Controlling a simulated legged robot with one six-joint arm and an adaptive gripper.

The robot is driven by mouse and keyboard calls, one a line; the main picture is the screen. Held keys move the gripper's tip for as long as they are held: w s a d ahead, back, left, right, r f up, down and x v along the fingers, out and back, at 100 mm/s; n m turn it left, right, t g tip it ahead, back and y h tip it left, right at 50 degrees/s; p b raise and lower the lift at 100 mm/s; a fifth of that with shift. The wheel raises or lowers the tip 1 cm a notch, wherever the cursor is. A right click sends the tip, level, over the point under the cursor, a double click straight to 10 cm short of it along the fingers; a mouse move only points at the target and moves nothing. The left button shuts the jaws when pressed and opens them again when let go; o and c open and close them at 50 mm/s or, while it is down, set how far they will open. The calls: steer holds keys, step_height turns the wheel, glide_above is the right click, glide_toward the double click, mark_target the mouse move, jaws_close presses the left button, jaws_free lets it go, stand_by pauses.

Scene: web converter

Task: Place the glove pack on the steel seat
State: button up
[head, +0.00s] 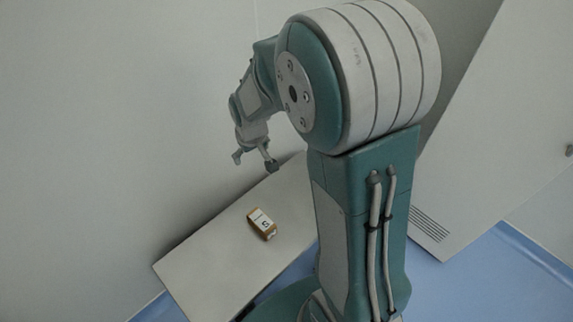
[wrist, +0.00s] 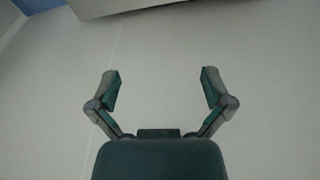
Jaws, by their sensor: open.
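The glove pack (head: 262,224) is a small brown box with a white label. It lies on a flat pale grey surface, which looks like the steel seat (head: 213,262), beside the wall in the head view. My gripper (head: 255,161) is open and empty, held above and behind the pack, near the wall. The pack and my gripper are clearly apart. In the wrist view, my gripper (wrist: 159,88) shows both fingers spread wide with only the plain wall between them. The pack is not in the wrist view.
A pale wall (head: 110,110) stands close behind my arm. A large white panel or cabinet (head: 500,140) with a vent stands at the right. Blue floor (head: 480,285) shows at the lower right. My arm hides part of the seat's right side.

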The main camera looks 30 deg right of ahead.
steer(key=s+r+m+t, duration=0.2)
steer(key=s+r+t, duration=0.1)
steer(key=s+r, duration=1.5)
steer(key=shift+s, duration=1.15)
steer(key=shift+r, duration=0.1)
